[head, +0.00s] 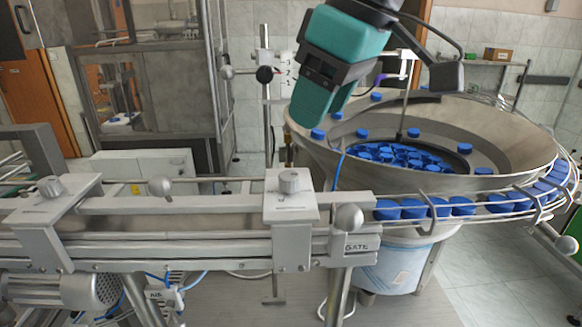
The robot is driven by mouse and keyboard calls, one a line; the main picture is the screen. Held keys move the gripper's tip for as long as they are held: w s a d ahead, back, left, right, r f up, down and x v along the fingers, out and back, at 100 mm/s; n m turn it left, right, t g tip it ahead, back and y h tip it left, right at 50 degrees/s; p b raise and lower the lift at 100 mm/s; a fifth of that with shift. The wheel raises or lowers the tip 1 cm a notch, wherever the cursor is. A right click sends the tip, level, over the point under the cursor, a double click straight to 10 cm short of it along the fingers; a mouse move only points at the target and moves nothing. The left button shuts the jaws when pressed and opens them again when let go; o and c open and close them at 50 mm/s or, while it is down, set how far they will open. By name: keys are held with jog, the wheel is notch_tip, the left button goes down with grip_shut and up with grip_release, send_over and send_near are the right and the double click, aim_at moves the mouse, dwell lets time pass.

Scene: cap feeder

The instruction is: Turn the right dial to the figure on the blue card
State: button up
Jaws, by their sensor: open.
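The right dial (289,181) is a small grey knob on top of the right metal block of the conveyor, above the side marked GATE. A matching left dial (51,186) sits on the left block. The figures around both dials are too small to read. I cannot make out a blue card. My teal gripper (316,118) hangs open and apart from the right dial, above it and a little to its right in the picture, in front of the bowl's left rim. Its fingers overlap in this view, and nothing shows between them.
A large metal bowl (345,168) with blue caps stands at the right. A railed chute (460,214) of caps curves to the conveyor. Round grey knobs (348,217) stick out along the conveyor.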

aim_at(288, 174)
jog(key=p+x, duration=0.2)
jog(key=x, duration=0.9)
jog(key=c, duration=0.9)
